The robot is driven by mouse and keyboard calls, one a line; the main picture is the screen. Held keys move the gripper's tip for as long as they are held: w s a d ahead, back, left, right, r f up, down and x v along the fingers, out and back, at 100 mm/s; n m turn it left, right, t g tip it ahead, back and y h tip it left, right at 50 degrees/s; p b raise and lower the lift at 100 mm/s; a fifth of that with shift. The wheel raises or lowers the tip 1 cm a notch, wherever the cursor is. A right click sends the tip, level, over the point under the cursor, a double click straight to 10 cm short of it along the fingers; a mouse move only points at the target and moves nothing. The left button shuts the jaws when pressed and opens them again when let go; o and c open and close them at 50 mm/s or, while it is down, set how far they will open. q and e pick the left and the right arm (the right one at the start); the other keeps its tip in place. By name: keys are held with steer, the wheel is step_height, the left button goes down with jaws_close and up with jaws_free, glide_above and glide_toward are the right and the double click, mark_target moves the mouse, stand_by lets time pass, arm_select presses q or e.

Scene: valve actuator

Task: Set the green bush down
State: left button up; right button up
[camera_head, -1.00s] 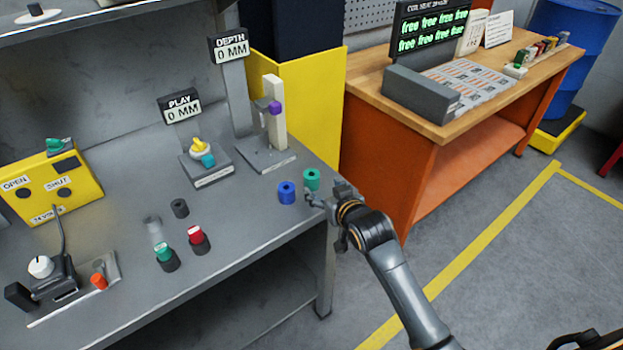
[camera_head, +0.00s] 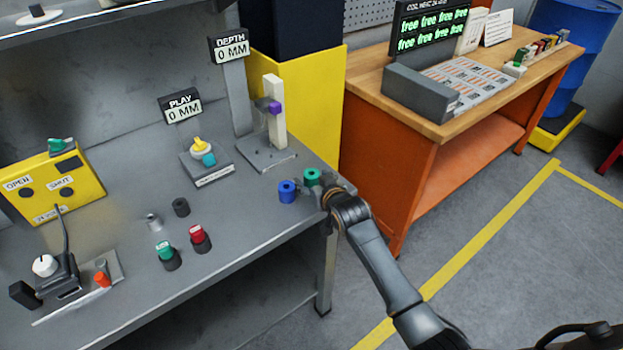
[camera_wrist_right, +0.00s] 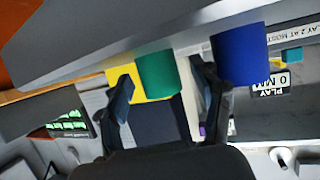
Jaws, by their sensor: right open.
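The green bush (camera_head: 312,177) stands on the grey bench near its right front corner, close to the blue bush (camera_head: 287,191). My right gripper (camera_head: 326,188) is at the bench edge right beside the green bush. In the right wrist view the gripper (camera_wrist_right: 165,84) is open. The green bush (camera_wrist_right: 157,73) shows between its two fingers, with space visible on the right side; contact with the left finger cannot be told. The blue bush (camera_wrist_right: 240,53) lies outside the right finger. My left gripper is not in view.
The depth gauge (camera_head: 268,155) and play gauge (camera_head: 207,168) stand behind the bushes. Red-topped (camera_head: 199,237) and green-topped (camera_head: 165,252) pieces stand further left. A yellow box (camera_head: 40,188) is at far left. An orange workbench (camera_head: 385,165) stands right, across a gap.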

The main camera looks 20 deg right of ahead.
steer(key=c, duration=1.2)
jaws_close()
steer(key=shift+r, duration=0.1)
